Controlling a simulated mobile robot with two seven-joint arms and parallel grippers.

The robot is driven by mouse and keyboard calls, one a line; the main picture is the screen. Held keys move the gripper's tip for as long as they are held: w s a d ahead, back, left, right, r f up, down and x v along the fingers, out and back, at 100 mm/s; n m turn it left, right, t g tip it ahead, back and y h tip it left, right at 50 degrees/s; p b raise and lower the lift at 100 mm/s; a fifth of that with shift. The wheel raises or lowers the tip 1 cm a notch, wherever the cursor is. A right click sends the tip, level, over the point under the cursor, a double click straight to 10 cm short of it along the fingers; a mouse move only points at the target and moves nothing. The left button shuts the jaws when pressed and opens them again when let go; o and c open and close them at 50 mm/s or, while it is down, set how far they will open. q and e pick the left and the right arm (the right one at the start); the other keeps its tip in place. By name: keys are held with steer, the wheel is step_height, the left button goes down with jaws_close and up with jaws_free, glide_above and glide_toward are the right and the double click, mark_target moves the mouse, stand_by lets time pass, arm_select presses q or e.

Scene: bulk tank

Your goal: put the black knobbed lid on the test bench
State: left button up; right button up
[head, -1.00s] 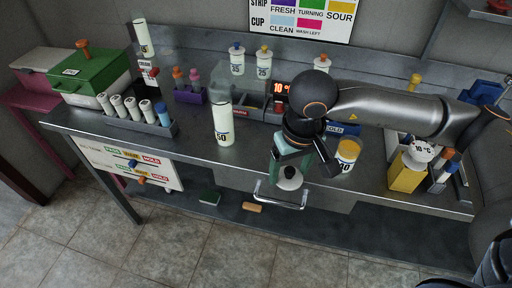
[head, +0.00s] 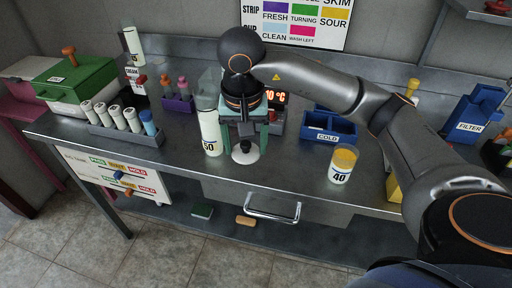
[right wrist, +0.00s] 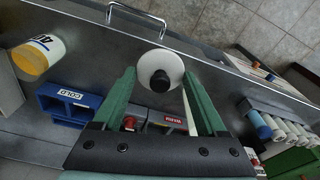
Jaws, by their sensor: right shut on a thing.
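The black knobbed lid is a white disc with a black knob; it shows in the head view (head: 246,154) and in the right wrist view (right wrist: 161,68). My right gripper (head: 243,143) points down and is shut on the lid, which sits between its green fingertips in the right wrist view (right wrist: 159,75). The lid is over the front part of the grey metal test bench (head: 290,180), just right of the white 50 bottle. Whether it touches the bench top, I cannot tell. My left gripper is not in view.
The white 50 bottle (head: 210,132) stands close left of the gripper. A yellow 40 jar (head: 342,164) and the blue COLD bin (head: 328,128) are to the right. A rack of white tubes (head: 120,132) is at left. Bench top between lid and jar is clear.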

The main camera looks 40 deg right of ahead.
steer(key=w+d+f, duration=0.1)
steer(key=w+f, duration=0.1)
steer(key=w+d+f, duration=0.4)
steer(key=shift+w+f, duration=0.15)
steer(key=shift+f, duration=0.2)
steer(key=shift+w+d+f, duration=0.1)
steer(key=shift+d+f, duration=0.05)
steer(key=shift+f, duration=0.1)
steer(key=shift+w+d+f, duration=0.1)
steer(key=shift+f, duration=0.8)
steer(key=shift+w+d+f, duration=0.1)
steer(key=shift+f, duration=0.8)
steer(key=shift+f, duration=0.2)
steer(key=o, duration=1.2)
steer(key=shift+o, duration=0.2)
